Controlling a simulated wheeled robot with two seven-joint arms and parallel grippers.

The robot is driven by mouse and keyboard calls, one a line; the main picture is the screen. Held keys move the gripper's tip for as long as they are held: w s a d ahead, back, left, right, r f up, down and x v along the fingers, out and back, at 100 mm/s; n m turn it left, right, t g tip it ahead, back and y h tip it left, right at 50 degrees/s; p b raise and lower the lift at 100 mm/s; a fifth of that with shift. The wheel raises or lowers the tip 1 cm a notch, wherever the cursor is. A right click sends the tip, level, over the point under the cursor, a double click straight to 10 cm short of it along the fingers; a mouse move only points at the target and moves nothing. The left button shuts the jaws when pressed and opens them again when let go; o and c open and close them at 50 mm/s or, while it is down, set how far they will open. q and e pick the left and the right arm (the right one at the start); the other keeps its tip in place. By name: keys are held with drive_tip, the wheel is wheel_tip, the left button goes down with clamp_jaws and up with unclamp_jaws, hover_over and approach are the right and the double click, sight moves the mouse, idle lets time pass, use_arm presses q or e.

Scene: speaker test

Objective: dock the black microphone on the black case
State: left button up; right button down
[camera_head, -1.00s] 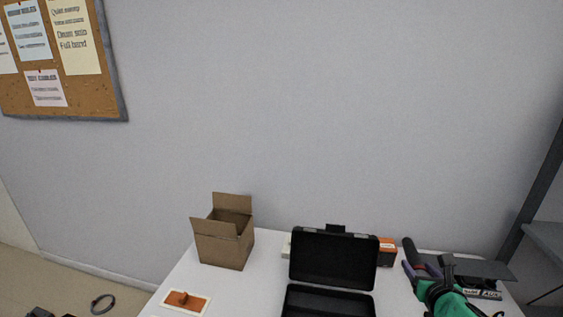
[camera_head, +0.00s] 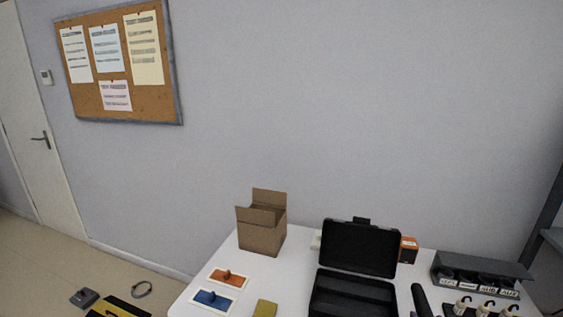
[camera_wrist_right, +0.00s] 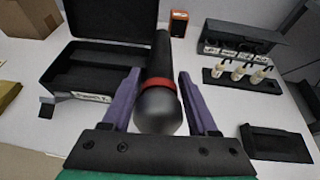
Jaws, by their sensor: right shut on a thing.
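The black microphone (camera_wrist_right: 160,105) has a dark rounded head and a red ring. In the right wrist view my right gripper (camera_wrist_right: 160,82) has its two purple fingers on either side of it, shut on it. Its handle points away from the wrist, over the table beside the case. The black case (camera_wrist_right: 52,78) stands open, lid up, to the left of the microphone, with a white label on its front edge. In the head view the case (camera_head: 341,287) is right of middle, and the microphone's dark end (camera_head: 420,299) shows at the bottom edge. My left gripper is not in view.
A cardboard box (camera_head: 261,238) stands left of the case. Orange (camera_head: 226,279) and blue (camera_head: 212,300) pads lie at the left. A grey labelled holder (camera_head: 480,268) and a row of pale pegs (camera_wrist_right: 237,72) are at the right. A black tray (camera_wrist_right: 277,145) lies nearby.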

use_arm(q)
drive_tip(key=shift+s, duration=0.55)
use_arm(e)
drive_tip(key=s+a+f+n+y, duration=0.1)
drive_tip(key=s+a, duration=0.3)
drive_tip(key=a, duration=0.4)
drive_tip(key=s+a+f+n+y, duration=0.2)
drive_tip(key=s+a, duration=0.3)
drive_tip(key=a, duration=0.4)
drive_tip(key=shift+s+a+f+t, duration=0.15)
drive_tip(key=shift+s+f+t, duration=0.15)
drive_tip(key=shift+f, duration=0.25)
